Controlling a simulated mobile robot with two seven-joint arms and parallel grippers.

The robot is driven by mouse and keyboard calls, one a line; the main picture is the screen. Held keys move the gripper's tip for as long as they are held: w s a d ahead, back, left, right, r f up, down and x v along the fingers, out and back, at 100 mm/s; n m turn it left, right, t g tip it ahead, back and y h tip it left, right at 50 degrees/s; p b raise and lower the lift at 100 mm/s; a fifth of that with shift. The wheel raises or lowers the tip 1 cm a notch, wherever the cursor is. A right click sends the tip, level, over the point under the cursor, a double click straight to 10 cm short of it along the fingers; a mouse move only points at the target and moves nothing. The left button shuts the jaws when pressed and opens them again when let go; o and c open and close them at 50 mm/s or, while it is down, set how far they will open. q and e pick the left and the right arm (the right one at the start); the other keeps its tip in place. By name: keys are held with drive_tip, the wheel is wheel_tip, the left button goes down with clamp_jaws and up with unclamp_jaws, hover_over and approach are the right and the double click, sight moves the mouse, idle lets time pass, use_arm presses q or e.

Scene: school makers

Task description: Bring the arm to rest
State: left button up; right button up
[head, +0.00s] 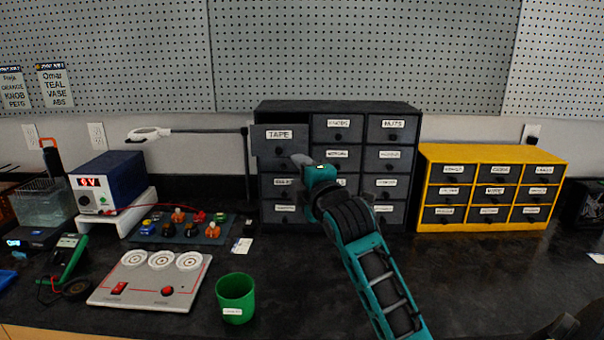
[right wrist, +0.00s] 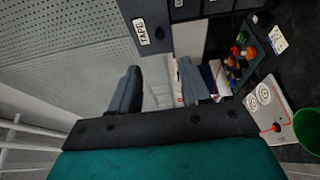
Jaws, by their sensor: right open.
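My right arm is teal and black and reaches up from the bottom right in the head view. My right gripper (head: 303,160) is in front of the dark drawer cabinet (head: 340,107), just below the TAPE drawer. In the right wrist view the two fingers (right wrist: 160,88) stand wide apart with nothing between them. The TAPE drawer (head: 280,148) is at the cabinet's top left and sticks out from its front. It also shows in the right wrist view (right wrist: 143,20). I cannot tell whether a finger touches it. My left gripper is not in view.
A yellow drawer cabinet (head: 488,152) stands to the right. A green cup (head: 235,290), a white panel with round dials (head: 140,293), a mat of small parts (head: 165,238) and a blue power supply (head: 112,170) are to the left. The counter's front right is mostly clear.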

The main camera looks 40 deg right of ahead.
idle(0.4)
drive_tip(key=s+a+f+m+g+y, duration=0.1)
drive_tip(key=s+a+f+m+y, duration=0.2)
drive_tip(key=f, duration=0.5)
drive_tip(key=s+a+f+g, duration=0.1)
drive_tip(key=s+a+f, duration=0.1)
drive_tip(key=a+f, duration=0.45)
drive_tip(key=s+a+f+m+g+y, duration=0.1)
drive_tip(key=s+a+f+m+y, duration=0.15)
drive_tip(key=f, duration=0.65)
drive_tip(key=s+a+f+m+g+y, duration=0.2)
drive_tip(key=s+a+f+m, duration=0.4)
drive_tip(key=s+a+f, duration=0.3)
drive_tip(key=s+f+g, duration=0.1)
drive_tip(key=s+f, duration=0.3)
drive_tip(key=s, duration=0.2)
drive_tip(key=shift+s+a+f, duration=0.2)
drive_tip(key=shift+s+a, duration=0.05)
drive_tip(key=shift+a, duration=0.1)
drive_tip(key=shift+m, duration=0.25)
